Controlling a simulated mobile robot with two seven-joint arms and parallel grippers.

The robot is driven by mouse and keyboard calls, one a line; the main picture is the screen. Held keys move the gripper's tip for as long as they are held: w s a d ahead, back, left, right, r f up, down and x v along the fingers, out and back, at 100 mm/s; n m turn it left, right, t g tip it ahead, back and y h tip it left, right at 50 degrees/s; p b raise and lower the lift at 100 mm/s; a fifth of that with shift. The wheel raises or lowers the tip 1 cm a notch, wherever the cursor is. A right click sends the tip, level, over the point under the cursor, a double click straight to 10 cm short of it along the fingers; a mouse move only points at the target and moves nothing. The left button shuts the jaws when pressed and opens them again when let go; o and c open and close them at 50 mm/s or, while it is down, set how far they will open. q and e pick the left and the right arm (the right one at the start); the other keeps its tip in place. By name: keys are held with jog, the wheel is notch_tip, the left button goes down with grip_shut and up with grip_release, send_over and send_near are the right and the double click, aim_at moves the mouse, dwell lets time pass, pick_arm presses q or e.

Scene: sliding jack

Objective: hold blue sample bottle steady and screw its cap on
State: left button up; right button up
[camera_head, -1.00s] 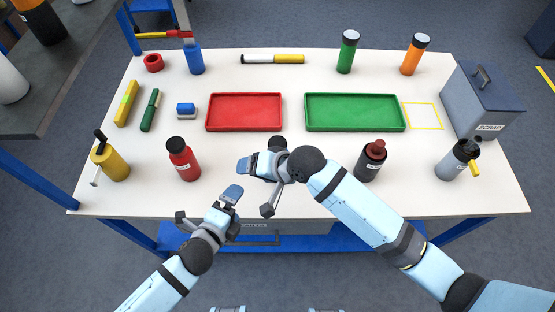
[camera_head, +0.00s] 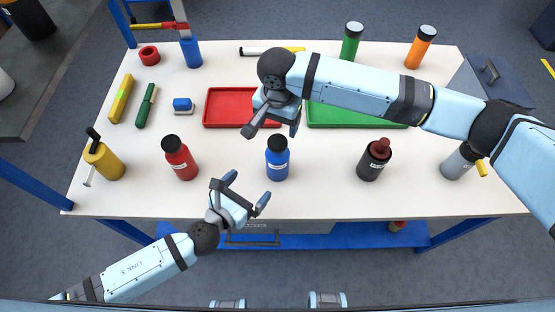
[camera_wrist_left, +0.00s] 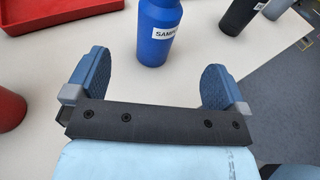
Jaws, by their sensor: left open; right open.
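The blue sample bottle (camera_head: 277,164) stands upright near the table's front edge, with a black cap (camera_head: 277,143) on its top. How tightly the cap sits cannot be told. My left gripper (camera_head: 247,189) is open and empty, in front and to the left of the bottle. In the left wrist view the bottle (camera_wrist_left: 156,32) stands ahead, between the lines of the open fingers (camera_wrist_left: 156,68) but beyond their tips; its top is cut off. My right gripper (camera_head: 272,130) is open, pointing down above and behind the bottle, apart from it.
A red bottle (camera_head: 180,158) stands left of the blue one, a dark bottle (camera_head: 374,160) to the right. A red tray (camera_head: 216,123) and a green tray (camera_head: 335,123) lie behind, partly under my right arm. The table (camera_head: 325,185) is bare between the blue and dark bottles.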

aim_at(278, 155)
dwell(0.3)
pick_arm(q)
jog(key=x, duration=1.3)
jog(key=shift+w+d+f, duration=0.1)
jog(key=shift+w+d, duration=0.1)
jog(key=shift+w, duration=0.2)
jog(key=shift+c, duration=0.5)
